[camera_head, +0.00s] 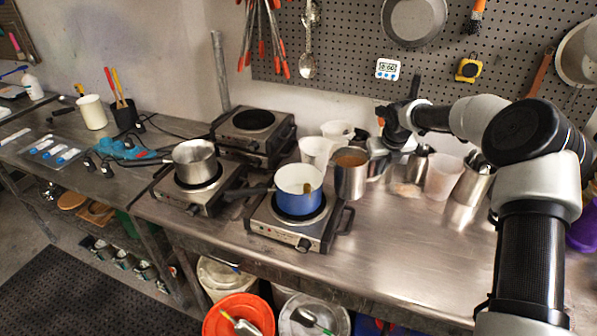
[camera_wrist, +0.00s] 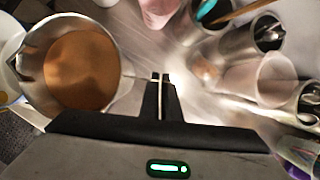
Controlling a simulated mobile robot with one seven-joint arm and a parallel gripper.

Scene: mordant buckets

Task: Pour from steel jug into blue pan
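The steel jug (camera_head: 349,183) stands upright just right of the front hot plate, with brown liquid inside. In the wrist view the jug (camera_wrist: 27,82) is at the left, its liquid level. My gripper (camera_head: 384,150) is at the jug's right side. Its fingers (camera_wrist: 160,78) are close together, with a thin bright strip, the jug's handle, between them. I cannot tell whether the jug touches the table. The blue pan (camera_head: 298,203) sits on the front hot plate, left of the jug. It has a white inside and a brown thing in it.
The front hot plate (camera_head: 300,240) carries the pan, whose dark handle points left. A steel saucepan (camera_head: 195,160) is on another hot plate. White cups (camera_head: 314,152) stand behind the jug. A translucent beaker (camera_head: 443,178) and steel containers stand at right. The front right tabletop (camera_head: 410,240) is clear.

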